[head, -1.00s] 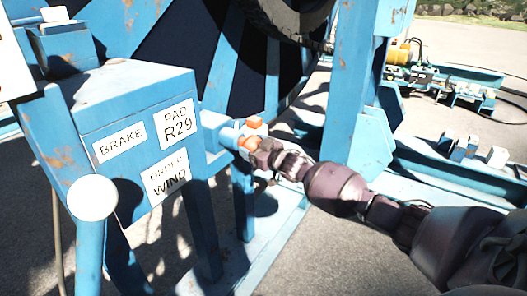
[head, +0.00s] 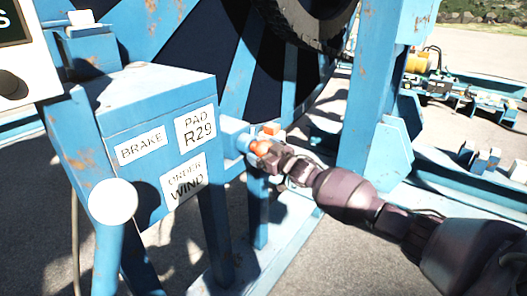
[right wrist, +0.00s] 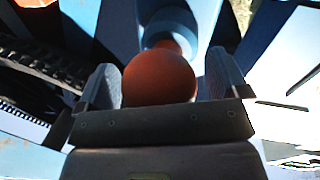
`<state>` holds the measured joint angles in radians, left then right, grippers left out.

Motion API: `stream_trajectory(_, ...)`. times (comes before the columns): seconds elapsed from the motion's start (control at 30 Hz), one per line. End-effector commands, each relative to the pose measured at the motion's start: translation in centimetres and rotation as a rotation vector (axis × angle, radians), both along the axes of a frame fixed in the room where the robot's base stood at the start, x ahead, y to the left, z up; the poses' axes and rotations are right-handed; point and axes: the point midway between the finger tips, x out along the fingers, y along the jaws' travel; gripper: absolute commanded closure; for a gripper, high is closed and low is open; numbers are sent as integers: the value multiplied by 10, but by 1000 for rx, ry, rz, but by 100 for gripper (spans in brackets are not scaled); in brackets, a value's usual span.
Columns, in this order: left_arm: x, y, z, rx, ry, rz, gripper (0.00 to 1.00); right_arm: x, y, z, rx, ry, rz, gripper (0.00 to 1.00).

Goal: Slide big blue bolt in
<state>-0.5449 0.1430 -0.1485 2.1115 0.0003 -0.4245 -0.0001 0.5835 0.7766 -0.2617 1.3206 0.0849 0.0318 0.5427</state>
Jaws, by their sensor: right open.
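The blue bolt (head: 244,141) sits at the right side of the blue brake box (head: 155,112), with an orange ball knob (head: 260,147) on it. My right gripper (head: 267,151) is at the knob, coming from the right. In the right wrist view the knob (right wrist: 160,78) lies between the two open fingers (right wrist: 160,88), with the round blue bolt part (right wrist: 168,22) just beyond it. A narrow gap seems to show beside the knob; contact is hard to tell. My left gripper is not in view.
A second orange piece (head: 270,129) is just above the knob. The big reel with blue spokes (head: 235,85) stands behind, and a blue upright post (head: 368,100) to the right. A white round disc (head: 113,202) is at the box's front left.

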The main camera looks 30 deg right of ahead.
Motion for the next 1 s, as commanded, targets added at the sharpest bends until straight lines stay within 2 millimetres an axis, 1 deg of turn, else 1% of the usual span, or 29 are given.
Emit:
stream_trajectory(0.17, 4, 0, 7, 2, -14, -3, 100, -14, -3, 2, 0, -1, 0, 7)
stream_trajectory(0.43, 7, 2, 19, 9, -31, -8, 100, -55, -11, 4, 0, -3, 1, 7)
stream_trajectory(0.6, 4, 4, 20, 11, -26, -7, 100, -79, -16, 3, 0, -2, 0, 7)
stream_trajectory(0.7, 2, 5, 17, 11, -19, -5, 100, -90, -18, 2, 0, -2, 0, 7)
stream_trajectory(0.8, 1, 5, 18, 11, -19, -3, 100, -98, -19, 2, 1, -3, 1, 7)
stream_trajectory(1.0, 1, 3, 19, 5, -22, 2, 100, -105, -21, 1, 0, -1, 1, 7)
